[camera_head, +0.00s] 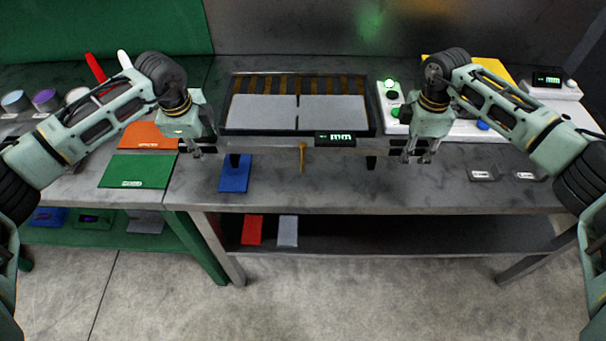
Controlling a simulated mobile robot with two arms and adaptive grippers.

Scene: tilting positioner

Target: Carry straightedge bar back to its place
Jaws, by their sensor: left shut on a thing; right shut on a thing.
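The straightedge bar (268,146) is a long, thin grey bar that spans level between my two grippers, in front of the tilting positioner. A small dark display with green "mm" digits (335,138) and a brass-coloured pin (302,158) show near its middle. Short dark pieces show below the bar on both sides. My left gripper (200,150) is shut on its left end, and my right gripper (418,155) is shut on its right end. The fingers partly hide the ends. The positioner (228,115) is a dark frame holding two light grey plates with a gap between them.
A blue pad (235,178) lies below the bar's left part. Green (138,171) and orange (148,135) mats lie on the left table. A white button panel (462,132) stands behind my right gripper. Two small labelled blocks sit at right. The front bench (400,190) is mostly clear.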

